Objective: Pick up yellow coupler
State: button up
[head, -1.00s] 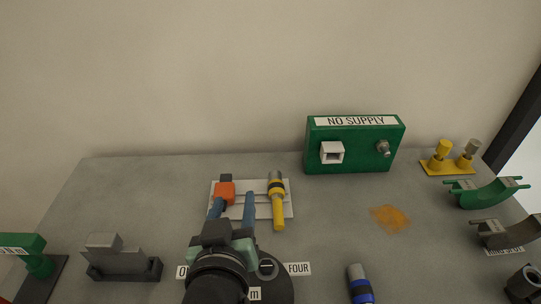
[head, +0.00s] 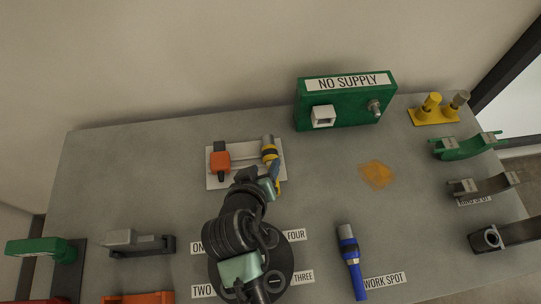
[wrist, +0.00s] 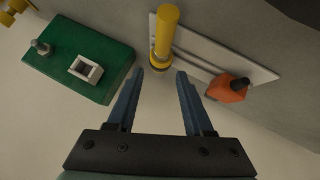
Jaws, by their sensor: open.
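The yellow coupler (head: 270,153) has a grey end, a dark band and a yellow shaft. It lies on a white plate (head: 215,180) beside an orange-and-black piece. My gripper (head: 273,172) is over its near part and hides some of the shaft. In the wrist view the yellow shaft (wrist: 167,30) extends away beyond the fingers. Its banded end is near the gap between the open blue fingertips (wrist: 159,74). The fingers appear apart from it, with nothing held; the height gap is hard to judge.
The orange piece (head: 220,162) lies just left on the same plate. A green NO SUPPLY box (head: 345,103) stands behind and right. A blue piece (head: 351,265) lies by the WORK SPOT label. An orange patch (head: 377,174) marks otherwise clear table.

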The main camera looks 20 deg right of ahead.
aim_at(268, 158)
jog(key=shift+p+x, duration=0.3)
jog(key=shift+x, duration=3)
jog(key=shift+a, duration=0.1)
jog(key=shift+r, duration=0.1)
grip_shut()
